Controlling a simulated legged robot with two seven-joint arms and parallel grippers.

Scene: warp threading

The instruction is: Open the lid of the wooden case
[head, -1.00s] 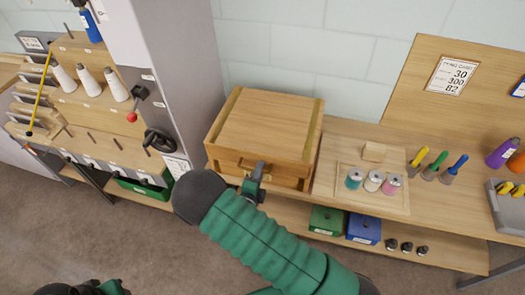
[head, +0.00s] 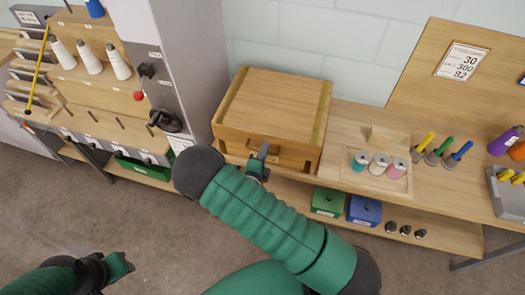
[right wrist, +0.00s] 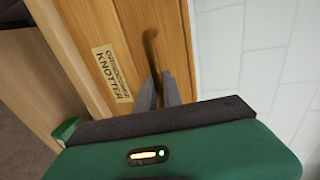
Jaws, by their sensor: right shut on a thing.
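The wooden case (head: 226,139) stands on the bench at centre in the head view, its flat lid (head: 278,100) down. A brass handle (right wrist: 150,45) is on the case's front, beside a KNOTTER label (right wrist: 111,74) in the right wrist view. My right gripper (head: 261,155) is at the case's front; in the right wrist view its fingers (right wrist: 162,88) are shut on the handle. My forearm and gripper hide part of the front in the head view. My left gripper (head: 120,268) is low at the left, away from the case; its jaws are unclear.
A grey column (head: 175,60) stands close left of the case. A board with coloured spools (head: 380,163) lies to its right. Green (head: 327,201) and blue (head: 364,210) bins sit on the shelf below. A wall (head: 290,40) rises behind.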

